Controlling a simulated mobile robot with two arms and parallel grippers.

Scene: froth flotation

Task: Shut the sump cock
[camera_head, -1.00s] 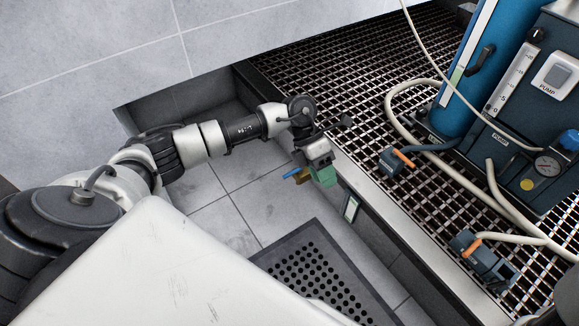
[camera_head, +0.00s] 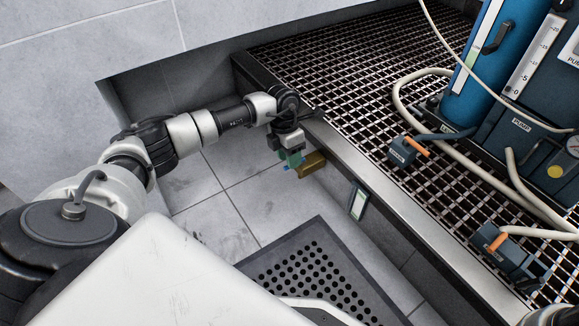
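The sump cock (camera_head: 313,164) is a small brass-coloured body below the front edge of the grating. Only a speck of its blue lever shows, beside the green fingertips, and the rest is hidden. My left gripper (camera_head: 290,158) hangs just left of the brass body, fingers down, over the lever. I cannot tell whether the fingers touch or grip the lever, or how far apart they are. My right gripper is not in view.
The grating (camera_head: 330,75) with its metal front rail lies right of the arm. A labelled tag (camera_head: 358,201) hangs below the rail. Hose clamps (camera_head: 408,151) and a blue column (camera_head: 483,75) stand on the grating. A perforated floor plate (camera_head: 310,270) lies below.

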